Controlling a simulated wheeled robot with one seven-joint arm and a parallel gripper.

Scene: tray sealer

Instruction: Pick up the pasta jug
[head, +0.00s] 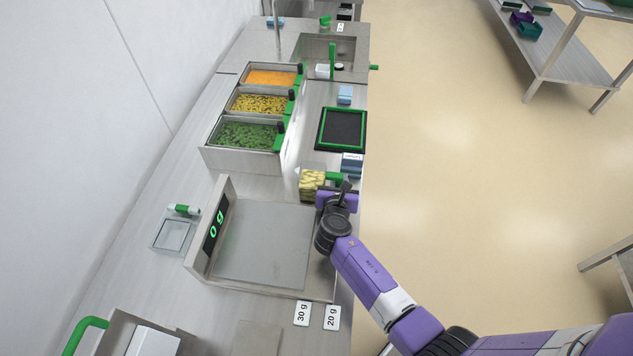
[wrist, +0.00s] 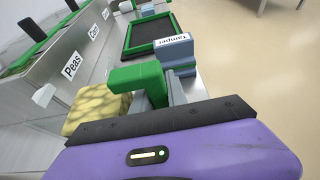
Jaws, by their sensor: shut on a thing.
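The pasta jug (head: 311,183) is a clear container of yellow pasta with a green handle. It is at the counter's right side, just behind the scale. In the wrist view its yellow pasta (wrist: 97,109) shows at the left, partly hidden behind my gripper's dark edge. My gripper (head: 344,184) reaches the jug from the right and is shut on its green handle. In the wrist view the grey fingers (wrist: 172,92) are at the end of the green handle (wrist: 137,77). I cannot tell whether the jug touches the counter.
The scale (head: 262,245) stands in front of the jug and reads 0 g. Bins of peas (head: 204,155), corn and carrots are behind to the left. A blue box labelled Tamper (head: 352,163) stands close behind my gripper, with a green-framed black tray (head: 364,131) beyond.

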